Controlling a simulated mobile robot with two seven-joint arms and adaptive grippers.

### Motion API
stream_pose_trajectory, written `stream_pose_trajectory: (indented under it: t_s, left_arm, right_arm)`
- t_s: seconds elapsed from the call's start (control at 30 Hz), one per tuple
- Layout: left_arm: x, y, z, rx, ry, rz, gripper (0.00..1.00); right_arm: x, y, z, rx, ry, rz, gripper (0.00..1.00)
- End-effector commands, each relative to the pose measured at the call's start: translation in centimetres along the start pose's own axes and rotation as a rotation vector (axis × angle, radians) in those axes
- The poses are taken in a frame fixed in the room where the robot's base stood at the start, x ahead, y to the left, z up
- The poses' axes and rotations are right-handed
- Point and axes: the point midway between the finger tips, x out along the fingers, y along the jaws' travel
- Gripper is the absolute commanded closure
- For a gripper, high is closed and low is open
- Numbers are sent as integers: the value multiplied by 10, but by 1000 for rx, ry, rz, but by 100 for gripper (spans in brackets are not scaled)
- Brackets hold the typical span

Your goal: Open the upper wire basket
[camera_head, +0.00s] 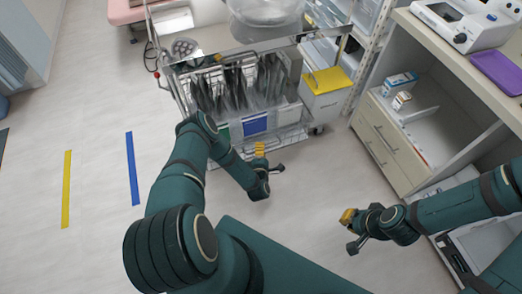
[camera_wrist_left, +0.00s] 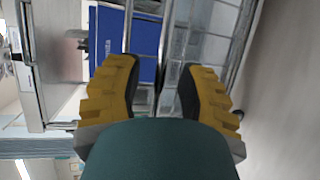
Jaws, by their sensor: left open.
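A metal cart stands ahead of me in the head view. Its upper wire basket (camera_head: 232,82) holds several dark and silvery upright packs. Below it are a blue-fronted bin (camera_head: 255,124) and a lower wire frame. My left gripper (camera_head: 260,149) is in front of the cart, low by the blue bin and apart from the upper basket. In the left wrist view its two yellow fingers (camera_wrist_left: 158,68) are spread and empty, facing the blue panel (camera_wrist_left: 145,35) and wire bars (camera_wrist_left: 208,38). My right gripper (camera_head: 347,216) is over the floor at right; its jaw opening is unclear.
A yellow-lidded white bin (camera_head: 327,88) stands at the cart's right. A cabinet with drawers (camera_head: 388,145) and open shelves is on the right, with a purple tray (camera_head: 498,71) on top. The floor at left is clear, with yellow and blue strips.

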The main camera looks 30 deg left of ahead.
Motion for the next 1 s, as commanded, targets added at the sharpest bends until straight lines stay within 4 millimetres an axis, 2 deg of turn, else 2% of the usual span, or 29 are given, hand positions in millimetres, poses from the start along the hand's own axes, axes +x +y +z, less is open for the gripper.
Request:
stream_pose_trajectory:
  t_s: [0.17,0.4,0.6,0.8,1.0]
  left_arm:
    - [-23,-1,0,-1,-1,-5,61]
    - [-73,-1,0,-1,-2,-5,61]
    - [-104,-1,1,-1,-2,-3,61]
    - [-117,0,1,0,-2,-2,61]
    - [-118,0,1,0,-2,-2,61]
  right_arm:
    - [0,0,0,0,0,0,100]
    - [0,0,0,0,0,0,100]
    - [0,0,0,0,0,0,100]
    - [0,0,0,0,0,0,100]
    - [0,0,0,0,0,0,100]
